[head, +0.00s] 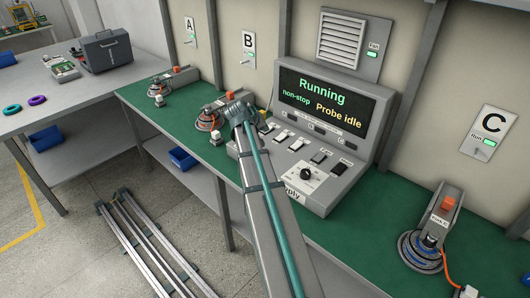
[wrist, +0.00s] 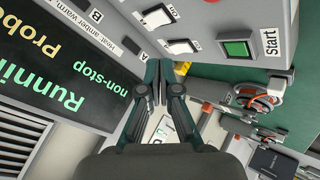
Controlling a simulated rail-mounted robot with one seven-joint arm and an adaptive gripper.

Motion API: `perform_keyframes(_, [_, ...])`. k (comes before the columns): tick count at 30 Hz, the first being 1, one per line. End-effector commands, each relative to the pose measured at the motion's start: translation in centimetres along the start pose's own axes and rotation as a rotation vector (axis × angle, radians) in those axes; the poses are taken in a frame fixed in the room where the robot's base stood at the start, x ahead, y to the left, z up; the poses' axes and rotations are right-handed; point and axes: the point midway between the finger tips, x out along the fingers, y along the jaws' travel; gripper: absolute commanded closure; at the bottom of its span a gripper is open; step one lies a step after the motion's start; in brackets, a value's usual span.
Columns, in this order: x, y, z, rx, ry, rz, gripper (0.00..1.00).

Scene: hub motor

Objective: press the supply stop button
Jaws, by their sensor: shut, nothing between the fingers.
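The grey supply console (head: 340,165) stands on the green bench, its label partly hidden by my arm. Its screen (head: 322,100) reads "Running", "non-stop" and "Probe idle". My arm covers the left part of its sloped panel in the head view, hiding the buttons there. In the wrist view my gripper (wrist: 163,88) is shut and empty, pointing past the panel's edge. The green Start button (wrist: 237,48) is to the upper right of the fingertips, apart from them. A red button (wrist: 210,1) is cut off at the top edge; I cannot read its label.
White rocker switches (wrist: 182,46) sit near the fingertips in the wrist view. A black knob (head: 307,173) is on the console's front. Motor stations stand on the bench, one at the right (head: 425,248), others left of the console. Wall panel C (head: 488,131) hangs at right.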

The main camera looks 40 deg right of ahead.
Motion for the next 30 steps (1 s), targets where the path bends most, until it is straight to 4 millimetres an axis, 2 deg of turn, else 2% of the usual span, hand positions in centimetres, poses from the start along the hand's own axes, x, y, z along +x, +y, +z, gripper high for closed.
perform_keyframes(8, [0.9,-0.7,0.7,0.000,-0.001,-0.001,1.00])
perform_keyframes(24, [5.4,-4.0,4.0,-0.001,-0.001,-0.001,1.00])
perform_keyframes(30, [6.1,-4.5,4.5,0.000,0.000,0.000,1.00])
